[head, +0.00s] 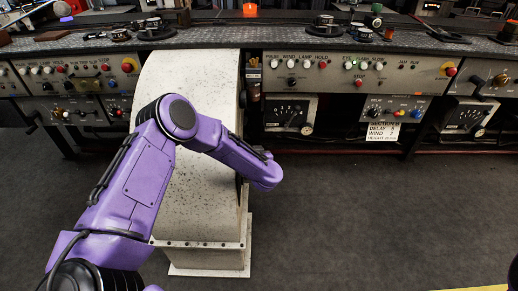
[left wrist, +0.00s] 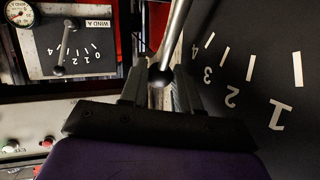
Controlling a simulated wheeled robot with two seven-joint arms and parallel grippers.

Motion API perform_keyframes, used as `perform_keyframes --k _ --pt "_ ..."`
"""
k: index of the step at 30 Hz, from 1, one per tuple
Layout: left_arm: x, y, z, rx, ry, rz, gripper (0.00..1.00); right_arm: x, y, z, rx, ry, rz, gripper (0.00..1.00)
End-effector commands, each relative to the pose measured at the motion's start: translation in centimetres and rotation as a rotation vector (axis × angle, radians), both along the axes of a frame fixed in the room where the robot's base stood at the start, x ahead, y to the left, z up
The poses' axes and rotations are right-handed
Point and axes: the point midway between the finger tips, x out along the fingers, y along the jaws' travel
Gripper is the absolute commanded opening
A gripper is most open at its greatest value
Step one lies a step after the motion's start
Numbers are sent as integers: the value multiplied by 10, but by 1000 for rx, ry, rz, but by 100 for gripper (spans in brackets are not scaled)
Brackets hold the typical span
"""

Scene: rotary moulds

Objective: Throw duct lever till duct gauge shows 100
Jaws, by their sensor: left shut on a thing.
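My left arm reaches across the large cream duct housing (head: 190,80) in the head view, and its gripper is hidden there behind my own purple forearm. In the left wrist view my left gripper (left wrist: 160,86) is shut on a metal lever (left wrist: 177,32) at its dark ball end. A dark plate (left wrist: 240,60) with white ticks and the numbers 1 to 4 lies right beside the lever. A small round gauge (left wrist: 18,13) shows in the corner of the left wrist view, but its reading and label are too small to tell. My right gripper is out of view.
A WIND A panel (left wrist: 80,45) with its own pointer and scale stands left of the gripper. Control panels with knobs and lamps (head: 350,72) run along the bench. A white note (head: 383,132) hangs below. The grey floor (head: 340,220) is clear to the right.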

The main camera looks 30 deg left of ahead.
Motion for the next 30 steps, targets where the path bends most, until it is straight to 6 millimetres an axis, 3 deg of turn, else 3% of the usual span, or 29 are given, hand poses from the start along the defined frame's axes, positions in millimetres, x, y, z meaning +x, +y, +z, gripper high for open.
perform_keyframes --k 3,4,5,16,24,30 --pt "1 0 0 0 -2 -1 0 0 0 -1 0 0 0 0" --pt "1 0 0 0 -2 -1 38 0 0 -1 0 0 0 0" --pt "1 0 0 1 -3 -1 41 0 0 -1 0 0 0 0" --pt "-5 -10 5 0 -2 -6 41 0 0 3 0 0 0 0" --pt "-46 -52 27 2 -1 -7 41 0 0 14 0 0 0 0" --pt "-65 -70 35 1 -1 -3 41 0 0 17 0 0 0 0"
